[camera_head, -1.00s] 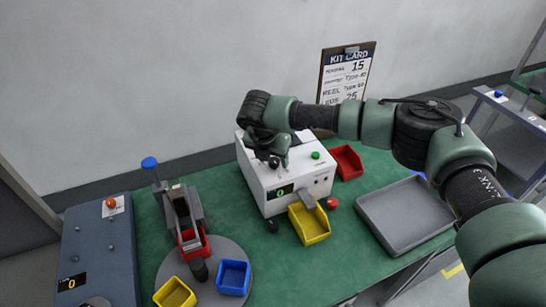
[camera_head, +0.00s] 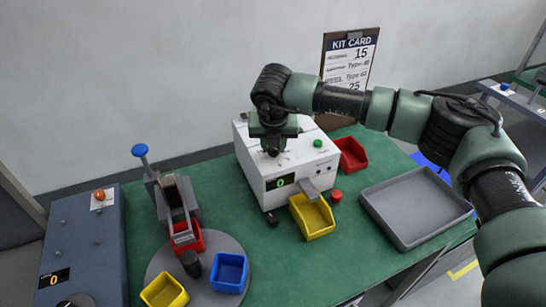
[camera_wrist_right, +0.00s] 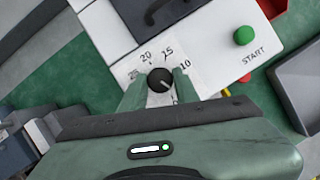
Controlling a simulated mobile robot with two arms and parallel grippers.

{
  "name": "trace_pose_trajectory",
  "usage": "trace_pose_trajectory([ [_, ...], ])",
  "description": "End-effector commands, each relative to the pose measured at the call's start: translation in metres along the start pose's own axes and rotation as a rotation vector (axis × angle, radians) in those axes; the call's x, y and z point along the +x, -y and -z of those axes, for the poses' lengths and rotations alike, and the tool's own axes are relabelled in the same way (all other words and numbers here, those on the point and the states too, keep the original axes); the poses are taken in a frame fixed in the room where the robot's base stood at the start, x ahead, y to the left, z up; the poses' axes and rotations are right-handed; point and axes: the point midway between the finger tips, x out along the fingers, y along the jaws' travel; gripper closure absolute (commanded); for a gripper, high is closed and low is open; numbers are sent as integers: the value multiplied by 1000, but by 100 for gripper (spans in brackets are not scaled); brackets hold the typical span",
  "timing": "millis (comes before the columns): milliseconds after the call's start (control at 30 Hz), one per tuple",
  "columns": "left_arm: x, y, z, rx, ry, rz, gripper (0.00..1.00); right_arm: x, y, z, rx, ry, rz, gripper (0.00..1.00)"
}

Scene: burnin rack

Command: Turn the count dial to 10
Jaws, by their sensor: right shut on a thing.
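The white machine (camera_head: 305,165) stands on the green bench, with a green 0 on its front display (camera_head: 281,182). The count dial (camera_wrist_right: 160,79) is a small black knob on its top face, with 10, 15, 20 and 25 printed around it. My right gripper (camera_wrist_right: 160,86) points down at the dial, shut on it with one finger on each side. In the head view the right gripper (camera_head: 273,150) covers most of the dial. A light mark shows on the knob, but its exact setting is hard to read. My left gripper is not in view.
A green START button (camera_wrist_right: 243,36) is beside the dial. A yellow bin (camera_head: 312,218), a red bin (camera_head: 350,155) and a grey tray (camera_head: 405,212) stand around the machine. A turntable with small bins and a blue-knobbed press (camera_head: 172,195) are at left.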

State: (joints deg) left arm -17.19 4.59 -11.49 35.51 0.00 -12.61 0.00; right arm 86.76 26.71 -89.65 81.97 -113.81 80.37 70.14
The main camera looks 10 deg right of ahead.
Motion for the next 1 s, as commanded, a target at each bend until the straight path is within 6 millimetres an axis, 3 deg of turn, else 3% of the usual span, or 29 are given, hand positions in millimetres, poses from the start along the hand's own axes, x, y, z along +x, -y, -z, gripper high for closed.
trace_pose_trajectory([
  [33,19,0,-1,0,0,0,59,8,1,2,-37,4,-19,100],
  [400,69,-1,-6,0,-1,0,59,5,3,1,-361,2,-153,100],
  [700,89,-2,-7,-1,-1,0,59,3,5,-1,-623,0,-261,100],
  [1000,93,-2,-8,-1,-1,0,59,1,6,-4,-866,0,-362,100],
])
